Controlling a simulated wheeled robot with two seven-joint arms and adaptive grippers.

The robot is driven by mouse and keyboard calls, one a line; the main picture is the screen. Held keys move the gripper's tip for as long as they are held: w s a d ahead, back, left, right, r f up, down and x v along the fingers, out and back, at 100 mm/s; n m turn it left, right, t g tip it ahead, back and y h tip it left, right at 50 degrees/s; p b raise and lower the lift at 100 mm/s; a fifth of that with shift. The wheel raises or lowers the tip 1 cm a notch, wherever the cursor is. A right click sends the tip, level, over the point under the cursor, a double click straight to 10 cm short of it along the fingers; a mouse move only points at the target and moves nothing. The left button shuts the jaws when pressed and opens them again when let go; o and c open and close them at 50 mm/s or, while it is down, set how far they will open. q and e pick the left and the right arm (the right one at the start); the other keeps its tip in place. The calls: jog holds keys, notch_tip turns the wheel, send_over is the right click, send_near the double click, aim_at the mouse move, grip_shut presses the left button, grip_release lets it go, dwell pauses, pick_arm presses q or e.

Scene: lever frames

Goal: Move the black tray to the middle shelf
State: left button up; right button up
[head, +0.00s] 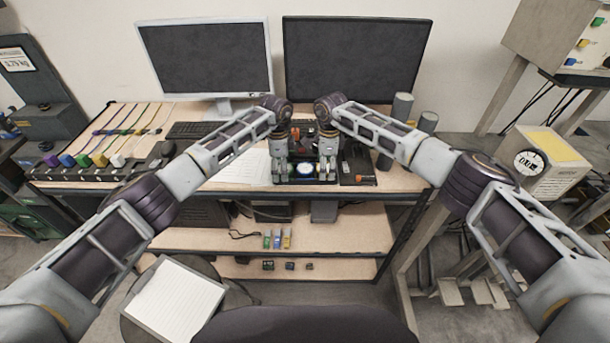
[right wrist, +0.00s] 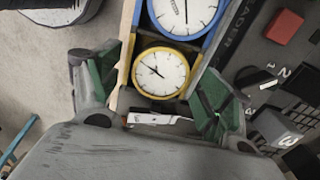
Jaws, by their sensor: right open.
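The black tray (head: 304,181) appears to be the dark piece at the front middle of the tabletop, with a bright round dial on it; my grippers partly hide it. My left gripper (head: 279,174) and right gripper (head: 327,174) point down at its left and right sides. The right gripper is open. Its green-padded fingers also show in the right wrist view (right wrist: 158,98), on either side of a yellow-rimmed clock (right wrist: 161,72). I cannot tell whether either gripper touches the tray, or whether the left is open. The middle shelf (head: 345,232) is under the tabletop.
Three small coloured items (head: 277,239) stand on the middle shelf. Its right part is clear. Small dark blocks (head: 290,266) sit on the lower shelf. Two monitors (head: 355,60) stand behind. A chair back (head: 305,325) and stool with a notepad (head: 175,300) are in front.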

pick_arm(q)
jog(key=shift+f, duration=0.95)
pick_arm(e)
jog(key=shift+f, duration=0.95)
pick_arm(q)
jog(key=c, duration=0.9)
pick_arm(e)
jog(key=c, duration=0.8)
